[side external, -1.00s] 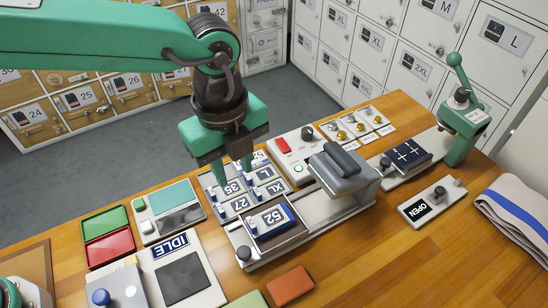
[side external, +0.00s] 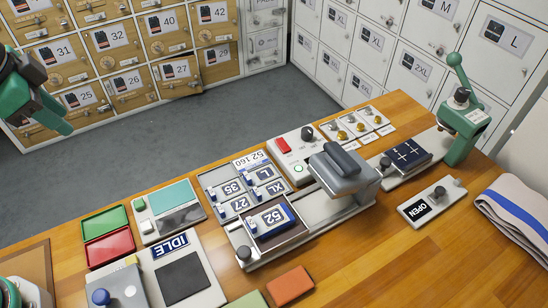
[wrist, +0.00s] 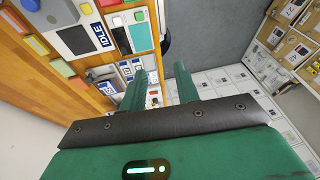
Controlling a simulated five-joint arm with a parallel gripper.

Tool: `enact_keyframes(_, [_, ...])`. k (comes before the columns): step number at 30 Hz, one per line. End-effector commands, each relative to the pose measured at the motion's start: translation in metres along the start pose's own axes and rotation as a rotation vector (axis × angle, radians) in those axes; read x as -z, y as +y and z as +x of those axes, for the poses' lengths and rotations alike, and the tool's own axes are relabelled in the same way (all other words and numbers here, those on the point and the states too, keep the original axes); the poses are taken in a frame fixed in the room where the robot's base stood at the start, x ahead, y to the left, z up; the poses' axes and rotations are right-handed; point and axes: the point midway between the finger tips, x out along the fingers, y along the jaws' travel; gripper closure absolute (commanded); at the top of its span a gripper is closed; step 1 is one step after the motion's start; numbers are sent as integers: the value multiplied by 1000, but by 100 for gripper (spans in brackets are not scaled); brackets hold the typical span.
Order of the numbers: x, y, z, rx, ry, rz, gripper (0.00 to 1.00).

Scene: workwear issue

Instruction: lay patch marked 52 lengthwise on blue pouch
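A pale patch marked 52 (side external: 270,218) lies flat on the blue pouch, which sits in the dark recess of the sliding carriage at the bench front. The patch runs along the recess's long side, and little of the pouch (side external: 252,226) shows around it. My gripper (side external: 62,124) hangs at the far left, well away from the patch. In the wrist view my gripper's two fingers (wrist: 160,84) stand apart with nothing visible between them.
A grey press block (side external: 342,168) stands on the rail. An IDLE panel (side external: 170,245) and coloured trays lie left.

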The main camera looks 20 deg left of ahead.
Motion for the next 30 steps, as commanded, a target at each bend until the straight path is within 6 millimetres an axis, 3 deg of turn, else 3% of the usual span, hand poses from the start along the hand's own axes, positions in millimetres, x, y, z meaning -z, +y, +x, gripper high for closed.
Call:
enact_keyframes(6, [-54,-13,-7,73,56,-342,69])
enact_keyframes(12, [-89,-16,-7,119,100,-574,69])
enact_keyframes(18, [-101,-16,-5,136,119,-667,69])
enact_keyframes(30, [-102,-16,-5,136,119,-670,69])
